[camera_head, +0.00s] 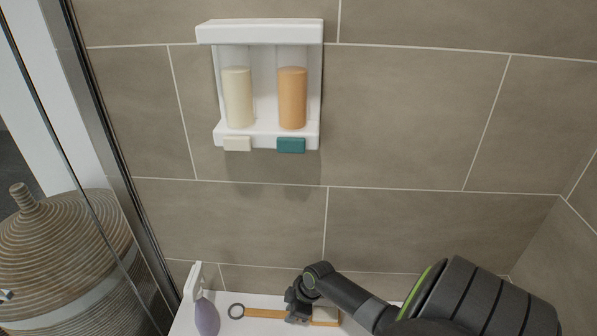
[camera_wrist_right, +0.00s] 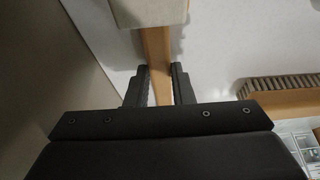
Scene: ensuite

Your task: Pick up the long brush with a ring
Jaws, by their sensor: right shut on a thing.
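The pale block of the head (camera_wrist_right: 150,10) shows at the top edge. I cannot tell whether the brush is lifted off the ledge. My left gripper is not in view.
A purple oval item (camera_head: 207,317) and a white upright piece (camera_head: 195,282) stand left of the ring. A second bristled brush (camera_wrist_right: 280,88) is right of the gripper. A dispenser (camera_head: 262,133) hangs on the tiled wall; a glass panel edge (camera_head: 115,150) is left.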

